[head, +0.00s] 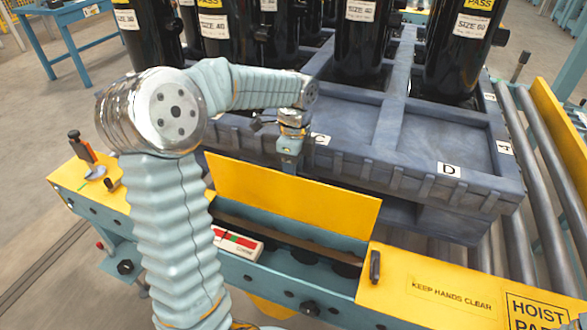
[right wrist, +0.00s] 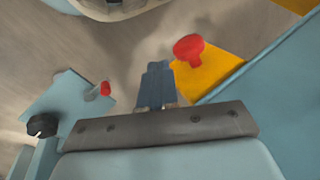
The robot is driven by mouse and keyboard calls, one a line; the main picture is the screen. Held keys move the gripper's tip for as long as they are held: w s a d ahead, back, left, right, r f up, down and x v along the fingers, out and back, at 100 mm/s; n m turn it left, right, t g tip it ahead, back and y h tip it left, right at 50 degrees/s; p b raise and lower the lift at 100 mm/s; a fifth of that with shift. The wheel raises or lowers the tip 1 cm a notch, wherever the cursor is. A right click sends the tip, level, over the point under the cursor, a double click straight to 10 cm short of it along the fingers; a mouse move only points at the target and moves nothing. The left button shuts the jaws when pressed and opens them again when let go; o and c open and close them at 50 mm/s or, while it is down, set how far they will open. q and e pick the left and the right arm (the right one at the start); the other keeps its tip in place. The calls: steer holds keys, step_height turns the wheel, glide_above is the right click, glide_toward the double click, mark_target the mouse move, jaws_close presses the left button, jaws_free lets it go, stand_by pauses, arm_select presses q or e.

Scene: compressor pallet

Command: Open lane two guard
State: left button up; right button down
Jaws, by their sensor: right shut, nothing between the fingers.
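In the head view a yellow guard panel (head: 290,195) stands raised along the back edge of an open teal trough, in front of the pallet. No lane number is readable on it. My left gripper (head: 289,160) points down at the panel's upper edge, near the pallet's C label; I cannot tell whether it touches the panel or whether its fingers are apart. In the right wrist view my right gripper (right wrist: 155,88) is shut and empty. A red knob (right wrist: 188,48) on a yellow surface shows just beyond its fingertips, to the right.
The open trough holds a red and white box (head: 237,243). A yellow plate (head: 470,295) with a black handle (head: 375,267) lies to the right. A blue-grey pallet (head: 430,150) with black cylinders stands behind, beside rollers (head: 515,150). A black knob (right wrist: 42,125) shows in the right wrist view.

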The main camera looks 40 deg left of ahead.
arm_select(q)
step_height(320, 180, up, 14)
steer(key=w, duration=0.1)
steer(key=shift+a+p, duration=0.15)
steer(key=shift+p, duration=0.25)
steer(key=shift+f, duration=0.15)
stand_by(0.4)
